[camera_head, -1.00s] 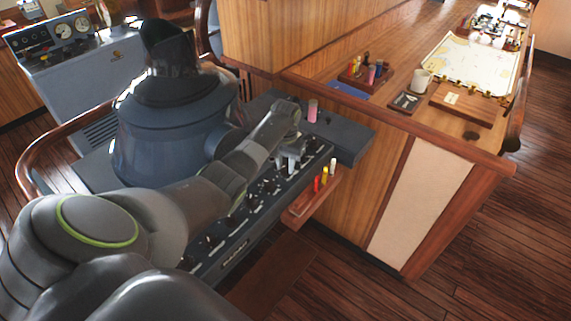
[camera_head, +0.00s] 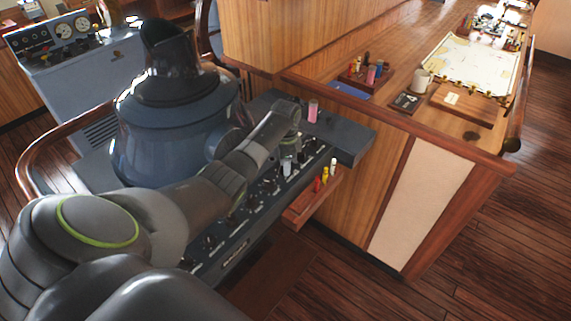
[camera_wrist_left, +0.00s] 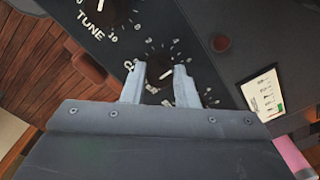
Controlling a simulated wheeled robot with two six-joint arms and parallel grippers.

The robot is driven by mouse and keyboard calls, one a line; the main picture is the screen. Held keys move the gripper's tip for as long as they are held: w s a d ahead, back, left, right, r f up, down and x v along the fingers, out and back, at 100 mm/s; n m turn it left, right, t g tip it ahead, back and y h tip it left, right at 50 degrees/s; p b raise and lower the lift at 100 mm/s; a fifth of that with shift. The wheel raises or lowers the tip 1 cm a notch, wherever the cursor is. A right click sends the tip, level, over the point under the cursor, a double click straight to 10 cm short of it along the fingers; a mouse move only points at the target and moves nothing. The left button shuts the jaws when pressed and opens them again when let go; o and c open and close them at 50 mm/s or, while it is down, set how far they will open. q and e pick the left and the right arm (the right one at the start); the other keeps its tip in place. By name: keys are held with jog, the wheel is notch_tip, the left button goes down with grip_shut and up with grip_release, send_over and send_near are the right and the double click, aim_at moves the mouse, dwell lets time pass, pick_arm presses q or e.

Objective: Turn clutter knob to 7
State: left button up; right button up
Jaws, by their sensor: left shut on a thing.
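The clutter knob (camera_wrist_left: 160,71) is a dark knob on the sloping panel of the radar console (camera_head: 232,242). In the left wrist view it lies between the two pale fingers of my left gripper (camera_wrist_left: 158,87), which is shut on it. White dial numbers show around its upper side; its lower side and most of its label are hidden by the fingers and gripper body. I cannot read its setting clearly. In the head view my left gripper (camera_head: 288,166) points down at the panel's far right end, and the knob is hidden. My right gripper is not in view.
The TUNE knob (camera_wrist_left: 106,10) is close by on the panel. A red button (camera_wrist_left: 221,43) and a white label card (camera_wrist_left: 262,95) lie on the other side. A pink cylinder (camera_head: 313,111) stands on the console top. Markers (camera_head: 325,178) stand on a small wooden shelf beside the console.

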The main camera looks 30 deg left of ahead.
pick_arm(q)
jog(key=m, duration=0.5)
jog(key=shift+m, duration=0.3)
jog(key=m, duration=0.5)
jog(key=shift+m, duration=0.4)
jog(key=o, duration=1)
